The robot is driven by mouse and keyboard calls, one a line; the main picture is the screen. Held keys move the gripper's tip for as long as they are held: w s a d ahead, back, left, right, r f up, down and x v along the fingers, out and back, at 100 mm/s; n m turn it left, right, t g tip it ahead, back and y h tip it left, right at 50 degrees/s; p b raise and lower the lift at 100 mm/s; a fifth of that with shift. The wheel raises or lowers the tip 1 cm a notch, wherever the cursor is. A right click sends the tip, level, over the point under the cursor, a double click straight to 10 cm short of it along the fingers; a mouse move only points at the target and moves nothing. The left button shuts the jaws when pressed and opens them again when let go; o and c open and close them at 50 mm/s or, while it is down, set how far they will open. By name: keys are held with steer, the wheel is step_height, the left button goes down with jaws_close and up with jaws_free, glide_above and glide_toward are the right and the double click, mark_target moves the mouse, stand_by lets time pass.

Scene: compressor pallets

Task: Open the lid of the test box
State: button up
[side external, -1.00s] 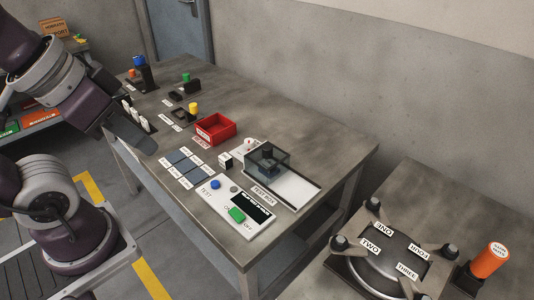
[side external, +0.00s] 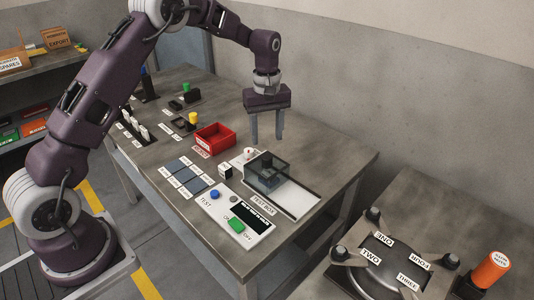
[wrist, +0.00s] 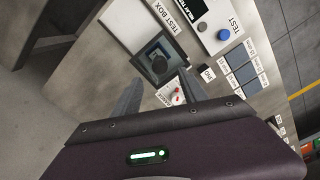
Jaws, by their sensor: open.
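The test box (side external: 268,176) is a small smoky, see-through box near the right end of the workbench, beside the label "TEST BOX" (side external: 263,204). It stands at the back end of a white railed strip (side external: 296,202). The lid's edges are not distinct. My gripper (side external: 267,139) is open and empty, fingers pointing down, above and slightly behind the box. Its fingers also show in the wrist view (wrist: 161,81).
A panel with a blue button (side external: 214,194) and a green switch (side external: 236,225) lies in front-left of the box. A white unit with a red-marked knob (side external: 249,153) stands close behind-left. A red bin (side external: 214,139) is farther left. The back-right bench top is clear.

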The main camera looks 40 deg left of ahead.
mark_target(267, 157)
step_height(267, 157, down, 7)
steer(key=shift+f, duration=0.1)
jaws_close()
stand_by(0.3)
stand_by(1.2)
